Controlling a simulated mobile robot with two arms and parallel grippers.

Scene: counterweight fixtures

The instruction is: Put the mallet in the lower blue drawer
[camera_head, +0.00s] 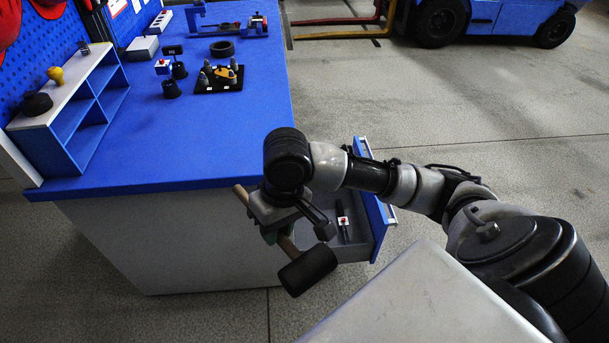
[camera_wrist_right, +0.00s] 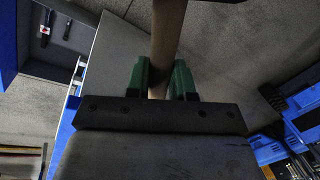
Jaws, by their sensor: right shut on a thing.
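The mallet has a black head (camera_head: 307,270) and a light wooden handle (camera_head: 241,194). My right gripper (camera_head: 274,234) is shut around the handle and holds the mallet tilted in the air, head toward the camera. In the right wrist view, the handle (camera_wrist_right: 167,35) runs between the green fingers of the gripper (camera_wrist_right: 160,88). A blue-fronted drawer (camera_head: 379,222) stands open from the bench's right side, partly hidden by my arm. I cannot tell whether it is the lower one. The mallet is left of the drawer interior in the head view. My left gripper is not in view.
A dark tool with a red-and-white mark (camera_head: 343,224) lies in the open drawer. The blue bench top (camera_head: 200,130) holds a shelf unit (camera_head: 88,105), a black tray of parts (camera_head: 218,78) and a black ring (camera_head: 222,49). A blue vehicle (camera_head: 485,18) stands behind. Floor to the right is clear.

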